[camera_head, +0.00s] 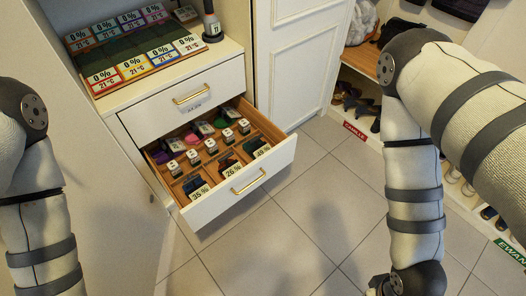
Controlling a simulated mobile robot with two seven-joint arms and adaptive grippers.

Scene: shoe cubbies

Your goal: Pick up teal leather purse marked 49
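A small dark teal item (250,146) lies in the front right compartment of the open drawer, behind a white tag reading 49 % (262,152). It is too small to tell whether it is a leather purse. The wooden-divided drawer (165,187) stands open below a shut one. My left arm hangs down at the left edge and my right arm comes down on the right, ending in a dark joint at the bottom edge. Neither gripper shows.
Tags reading 35 % (200,192) and 26 % (232,171) stand beside it. Small dark-capped blocks (211,146) fill the middle row. A cabinet top (225,52) holds a patterned panel (133,48). Shoe cubbies (363,62) stand at the right. Tiled floor (290,230) before the drawer is clear.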

